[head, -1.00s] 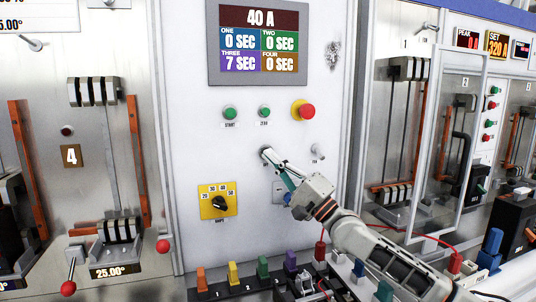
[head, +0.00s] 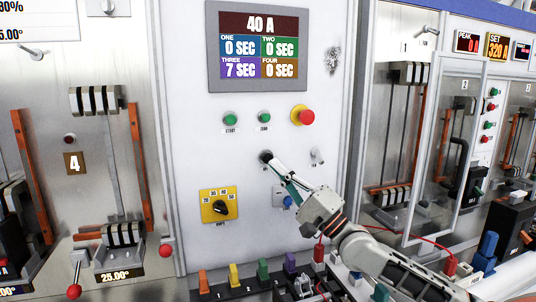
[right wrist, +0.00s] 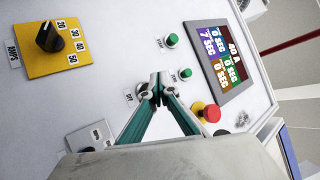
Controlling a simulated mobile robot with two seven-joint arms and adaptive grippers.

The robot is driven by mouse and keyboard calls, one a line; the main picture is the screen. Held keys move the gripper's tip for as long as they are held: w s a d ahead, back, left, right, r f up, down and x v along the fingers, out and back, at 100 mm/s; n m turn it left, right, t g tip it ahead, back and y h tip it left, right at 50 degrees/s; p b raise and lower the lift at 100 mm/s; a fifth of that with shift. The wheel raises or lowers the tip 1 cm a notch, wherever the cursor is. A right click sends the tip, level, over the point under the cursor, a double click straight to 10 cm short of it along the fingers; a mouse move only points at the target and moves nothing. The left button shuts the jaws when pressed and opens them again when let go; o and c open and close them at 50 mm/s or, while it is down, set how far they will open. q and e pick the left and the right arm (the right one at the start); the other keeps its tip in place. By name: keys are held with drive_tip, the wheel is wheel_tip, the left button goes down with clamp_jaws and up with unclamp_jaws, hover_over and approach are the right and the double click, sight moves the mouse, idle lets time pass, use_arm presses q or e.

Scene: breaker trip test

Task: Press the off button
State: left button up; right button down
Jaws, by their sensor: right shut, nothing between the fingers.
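A dark round button (head: 265,156) sits on the white panel, below the green start and zero buttons. My left gripper is not in view.
Above are a green start button (head: 230,118), a green zero button (head: 264,117) and a red mushroom button (head: 306,117). The display (head: 258,47) reads 40 A. Coloured connectors line the bottom.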

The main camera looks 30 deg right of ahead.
drive_tip(key=shift+s+a+p, duration=0.25)
drive_tip(key=shift+s+p, duration=0.2)
drive_tip(key=shift+s, duration=0.7)
